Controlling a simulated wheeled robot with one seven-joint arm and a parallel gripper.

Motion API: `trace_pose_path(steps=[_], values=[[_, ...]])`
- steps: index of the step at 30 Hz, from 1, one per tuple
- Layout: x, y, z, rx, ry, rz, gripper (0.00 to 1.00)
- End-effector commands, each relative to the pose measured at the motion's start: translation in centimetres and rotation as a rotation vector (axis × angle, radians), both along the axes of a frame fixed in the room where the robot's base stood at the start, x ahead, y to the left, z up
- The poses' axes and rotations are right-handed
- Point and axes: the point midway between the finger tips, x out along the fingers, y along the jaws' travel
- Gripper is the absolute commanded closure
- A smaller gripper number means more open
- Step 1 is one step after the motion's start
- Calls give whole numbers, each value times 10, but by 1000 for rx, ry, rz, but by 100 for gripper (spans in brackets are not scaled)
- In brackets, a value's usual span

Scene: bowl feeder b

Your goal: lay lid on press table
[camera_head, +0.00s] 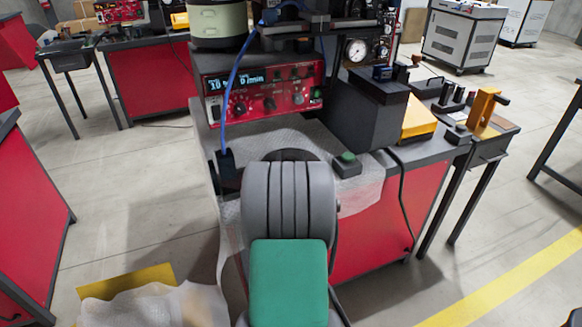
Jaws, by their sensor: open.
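No lid can be made out in this view. A small table (495,147) at the right bears an orange press-like device (484,108) with a dark handle; it may be the press table. A pale green and dark round container (218,22), perhaps the bowl feeder, stands at the top above a red control box (262,92); its upper part is cut off. My grey ribbed arm link with a green panel fills the lower middle and hides part of the bench. My gripper is not in view.
A blue cable hangs before the control box. Translucent sheeting (150,305) lies at lower left.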

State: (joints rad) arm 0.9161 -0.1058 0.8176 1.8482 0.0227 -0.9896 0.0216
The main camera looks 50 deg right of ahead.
Motion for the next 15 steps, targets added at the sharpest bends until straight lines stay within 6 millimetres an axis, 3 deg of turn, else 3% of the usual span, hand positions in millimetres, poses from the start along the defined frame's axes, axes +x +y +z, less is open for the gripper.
trace_pose_path(steps=[9, 15], values=[[-47, 64, 1, 0, 0, 1, 48], [-66, 90, 0, 0, 0, 1, 48]])
